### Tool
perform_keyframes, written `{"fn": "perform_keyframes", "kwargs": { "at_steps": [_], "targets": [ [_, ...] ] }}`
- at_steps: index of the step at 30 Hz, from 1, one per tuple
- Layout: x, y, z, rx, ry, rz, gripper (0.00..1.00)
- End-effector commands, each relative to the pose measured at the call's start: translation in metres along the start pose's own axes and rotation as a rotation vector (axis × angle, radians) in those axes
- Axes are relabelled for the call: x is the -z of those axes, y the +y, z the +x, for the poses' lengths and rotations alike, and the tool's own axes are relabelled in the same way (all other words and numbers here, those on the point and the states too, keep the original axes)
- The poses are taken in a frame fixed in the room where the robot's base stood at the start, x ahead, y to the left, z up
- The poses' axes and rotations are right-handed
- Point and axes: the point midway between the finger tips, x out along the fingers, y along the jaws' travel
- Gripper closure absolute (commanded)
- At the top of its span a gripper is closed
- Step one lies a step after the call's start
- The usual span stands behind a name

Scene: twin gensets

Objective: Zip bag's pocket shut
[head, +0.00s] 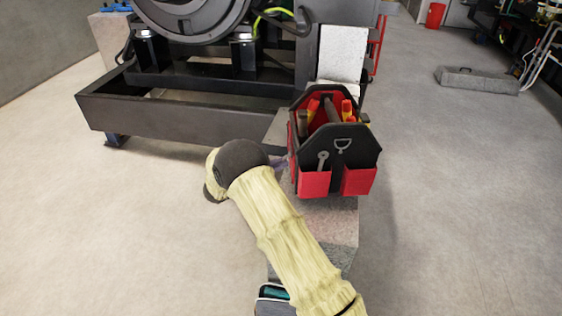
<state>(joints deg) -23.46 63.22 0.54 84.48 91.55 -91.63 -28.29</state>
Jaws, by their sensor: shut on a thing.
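The bag (336,150) is a black and red open-top tool bag. It stands upright on a stone-like block (335,218) right of centre, with tools showing in its top and two red pockets on the side facing me. My gripper (283,163) is at the bag's left side, mostly hidden behind my pale sleeved arm and its dark wrist joint. It is shut on a small part at that side, which looks to be the pocket's zip pull. The zip and its pocket are turned away from view, so I cannot tell how far it is closed.
A dark steel genset frame (180,125) stands behind and left of the bag. A pale box (341,55) is behind the bag. Floor on both sides is clear.

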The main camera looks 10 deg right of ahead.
Motion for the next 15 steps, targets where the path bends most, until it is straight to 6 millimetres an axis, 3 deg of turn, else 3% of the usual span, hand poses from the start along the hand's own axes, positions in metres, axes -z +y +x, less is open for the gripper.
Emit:
{"fn": "perform_keyframes", "kwargs": {
  "at_steps": [2,4,5,15],
  "targets": [
    [-0.0005,-0.0018,-0.0036,0.008,-0.002,0.001,1.00],
    [-0.0007,-0.0021,-0.0044,0.009,-0.002,0.001,0.84],
    [-0.0006,-0.0021,-0.0044,0.009,-0.002,0.001,0.83],
    [0.0000,-0.0011,-0.0028,0.003,-0.002,0.001,0.83]
  ]
}}
